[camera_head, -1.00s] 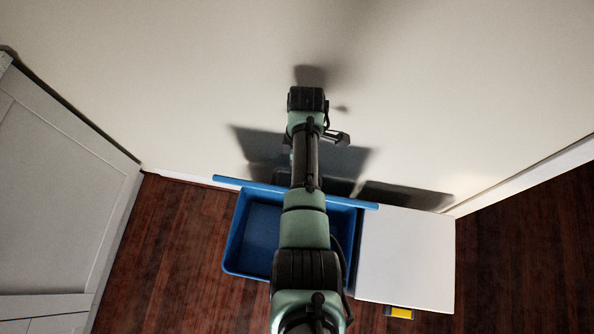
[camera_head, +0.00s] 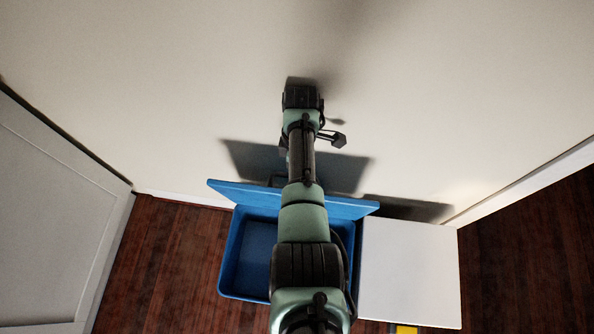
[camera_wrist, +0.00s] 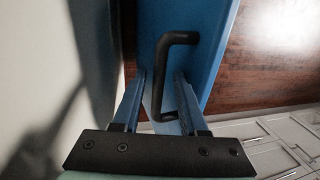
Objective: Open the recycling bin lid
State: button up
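The recycling bin (camera_head: 226,262) is a blue open-topped box on the floor by the wall. In the wrist view, the lid (camera_wrist: 215,45) carries a black bar handle (camera_wrist: 193,75). The head view does not show the fingers clearly.
A white box (camera_head: 410,270) stands right beside the bin, with a yellow item (camera_head: 405,329) at its front. A pale wall (camera_head: 450,90) rises close behind the lid. A grey cabinet (camera_head: 55,225) stands at the left. Dark wood floor (camera_head: 165,260) is bare between cabinet and bin.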

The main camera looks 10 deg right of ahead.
jog(key=shift+w+r, duration=0.1)
jog(key=shift+r, duration=0.1)
jog(key=shift+r+p, duration=0.3)
jog(key=shift+r, duration=0.25)
jog(key=s+p+v, duration=0.1)
jog(key=p+v, duration=0.1)
jog(key=v, duration=0.6)
jog(key=shift+s+a+r, duration=0.3)
jog(key=shift+r, duration=0.25)
